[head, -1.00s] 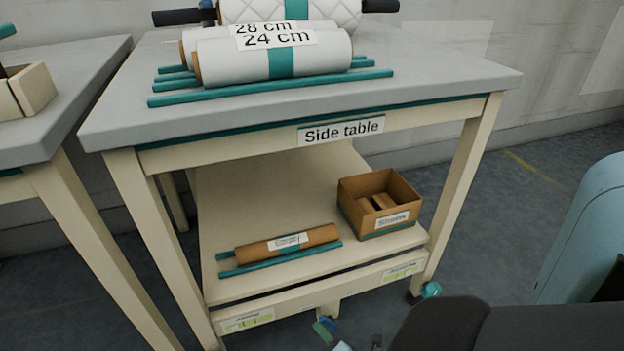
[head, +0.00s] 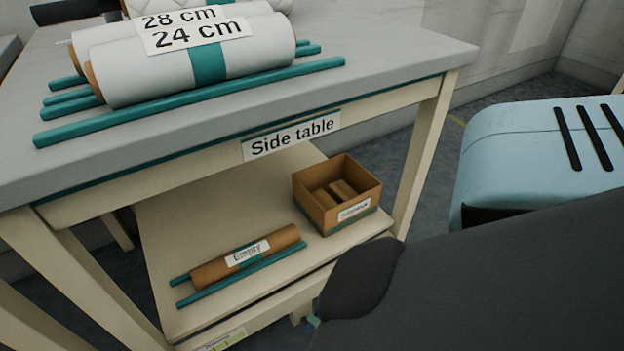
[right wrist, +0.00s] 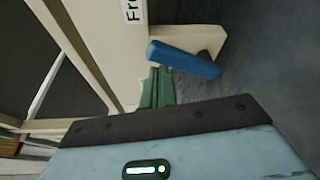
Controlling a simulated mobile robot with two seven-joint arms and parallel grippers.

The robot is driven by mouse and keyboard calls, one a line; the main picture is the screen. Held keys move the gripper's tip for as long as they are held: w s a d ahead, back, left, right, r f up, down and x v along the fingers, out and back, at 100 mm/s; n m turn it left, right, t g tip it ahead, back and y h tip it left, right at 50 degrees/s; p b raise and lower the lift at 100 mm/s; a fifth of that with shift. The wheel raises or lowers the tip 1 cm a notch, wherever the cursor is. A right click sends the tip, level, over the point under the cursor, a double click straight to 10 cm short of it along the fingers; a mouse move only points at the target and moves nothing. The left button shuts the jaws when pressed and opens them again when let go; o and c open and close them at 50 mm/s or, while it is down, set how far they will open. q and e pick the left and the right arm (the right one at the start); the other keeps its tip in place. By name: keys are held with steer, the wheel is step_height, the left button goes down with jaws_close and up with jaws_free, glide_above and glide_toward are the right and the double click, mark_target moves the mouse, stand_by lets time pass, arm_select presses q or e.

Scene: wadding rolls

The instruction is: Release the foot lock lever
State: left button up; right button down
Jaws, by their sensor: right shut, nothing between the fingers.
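A blue lever (right wrist: 185,58) sticks out from the cream frame of the side table (right wrist: 215,42) in the right wrist view, low over the dark floor. I take it as the foot lock lever. My right gripper (right wrist: 157,82) has green fingers, shut and empty. Their tips lie just beside the lever's left end in the picture; I cannot tell whether they touch it. In the head view a small blue-green bit (head: 312,320) shows below the side table's lower shelf, mostly hidden behind my dark arm. I cannot tell lever from fingertip there. My left gripper is not in view.
The side table (head: 400,82) carries white rolls (head: 150,75) and teal bars (head: 190,103) on top. Its lower shelf (head: 215,205) holds a brown roll labelled Empty (head: 215,270) and a small open box (head: 365,190). Table legs stand close to my right gripper.

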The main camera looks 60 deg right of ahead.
steer(key=shift+s+d+f, duration=0.2)
steer(key=shift+s+d, duration=0.1)
steer(key=shift+d, duration=0.25)
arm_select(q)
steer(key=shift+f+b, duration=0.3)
